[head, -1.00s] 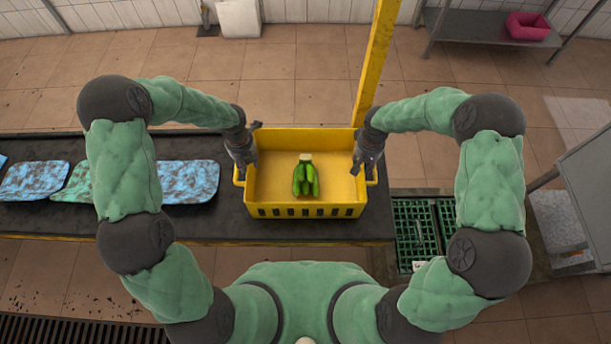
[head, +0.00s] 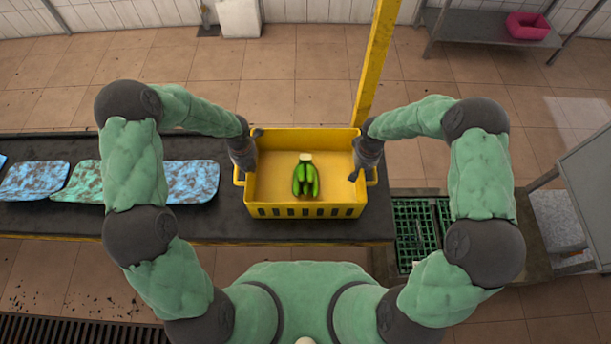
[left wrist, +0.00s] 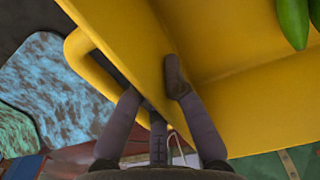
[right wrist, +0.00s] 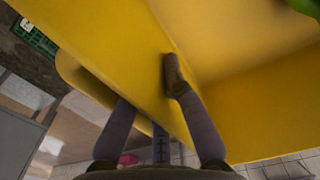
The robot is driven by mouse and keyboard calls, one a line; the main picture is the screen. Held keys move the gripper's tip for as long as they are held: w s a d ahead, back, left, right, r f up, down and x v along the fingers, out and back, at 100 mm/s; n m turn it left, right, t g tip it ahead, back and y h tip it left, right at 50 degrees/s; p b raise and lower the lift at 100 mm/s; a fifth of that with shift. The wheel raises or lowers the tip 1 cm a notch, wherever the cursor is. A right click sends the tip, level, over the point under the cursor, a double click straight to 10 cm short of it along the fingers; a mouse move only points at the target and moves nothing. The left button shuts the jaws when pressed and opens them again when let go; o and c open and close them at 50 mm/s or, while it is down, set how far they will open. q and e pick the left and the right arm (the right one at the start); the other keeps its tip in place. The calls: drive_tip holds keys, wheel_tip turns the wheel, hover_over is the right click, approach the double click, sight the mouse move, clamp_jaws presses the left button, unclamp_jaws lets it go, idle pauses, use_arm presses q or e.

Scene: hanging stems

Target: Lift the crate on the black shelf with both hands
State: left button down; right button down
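The yellow crate (head: 306,211) stands on the black shelf (head: 290,232), with a bunch of green bananas (head: 305,178) inside. My left gripper (head: 246,160) is at the crate's left side and my right gripper (head: 366,160) at its right side. In the left wrist view, the fingers straddle the crate's side wall (left wrist: 150,60), one inside and one outside by the handle; the outer tip is partly hidden. The right wrist view shows the same hold on the other wall (right wrist: 140,60). Both grippers look shut on the walls. The crate sits level.
Mottled blue and green mats (head: 190,181) lie on the shelf left of the crate. A yellow post (head: 377,60) rises just behind the crate's right corner. A grey table (head: 490,27) holds a pink tub (head: 527,26).

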drive_tip(key=shift+w+r, duration=0.1)
drive_tip(key=shift+r, duration=0.05)
drive_tip(key=shift+r+p, duration=2.45)
drive_tip(key=shift+p, duration=0.1)
drive_tip(key=shift+f, duration=0.1)
